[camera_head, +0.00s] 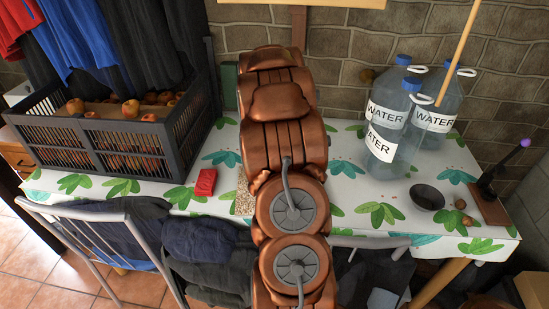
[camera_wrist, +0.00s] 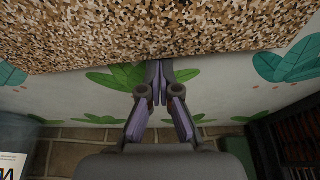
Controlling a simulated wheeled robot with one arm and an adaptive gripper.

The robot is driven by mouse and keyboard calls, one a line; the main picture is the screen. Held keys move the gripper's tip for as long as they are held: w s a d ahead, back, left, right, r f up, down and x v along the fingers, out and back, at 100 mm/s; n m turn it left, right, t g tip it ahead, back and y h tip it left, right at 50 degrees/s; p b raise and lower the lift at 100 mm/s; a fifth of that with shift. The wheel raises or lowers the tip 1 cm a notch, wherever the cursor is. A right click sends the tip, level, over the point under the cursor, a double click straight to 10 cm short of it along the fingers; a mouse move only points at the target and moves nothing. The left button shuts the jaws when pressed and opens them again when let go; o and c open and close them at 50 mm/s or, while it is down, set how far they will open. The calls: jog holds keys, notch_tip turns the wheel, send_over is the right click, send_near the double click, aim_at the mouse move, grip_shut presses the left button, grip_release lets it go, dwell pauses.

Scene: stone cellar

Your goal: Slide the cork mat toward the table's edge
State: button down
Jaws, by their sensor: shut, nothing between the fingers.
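The cork mat (camera_wrist: 150,30) is speckled brown and tan and fills the top of the wrist view. In the head view only a small strip of the mat (camera_head: 244,199) shows at the left of my arm; the rest is hidden behind it. My gripper (camera_wrist: 157,80) is shut and empty, with its fingertips at the mat's wall-side edge in the wrist view. I cannot tell whether they touch the mat. My gripper is hidden behind the arm in the head view. The table (camera_head: 345,211) has a white cloth with green and teal leaves.
A black crate of fruit (camera_head: 95,143) stands at the left, with a red packet (camera_head: 205,182) between it and the mat. Water bottles (camera_head: 395,130), a dark bowl (camera_head: 427,197) and walnuts (camera_head: 460,204) are at the right. A chair (camera_head: 100,218) stands at the front edge.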

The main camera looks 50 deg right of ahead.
jog(key=shift+d, duration=0.1)
jog(key=shift+w+d+b, duration=0.15)
jog(key=shift+w+d, duration=0.4)
jog(key=shift+d, duration=0.3)
jog(key=shift+w+d+b, duration=0.15)
jog(key=shift+w+d, duration=0.4)
jog(key=shift+d, duration=0.3)
jog(key=b+v, duration=0.1)
jog(key=v, duration=0.9)
jog(key=shift+b, duration=0.4)
jog(key=shift+a, duration=0.15)
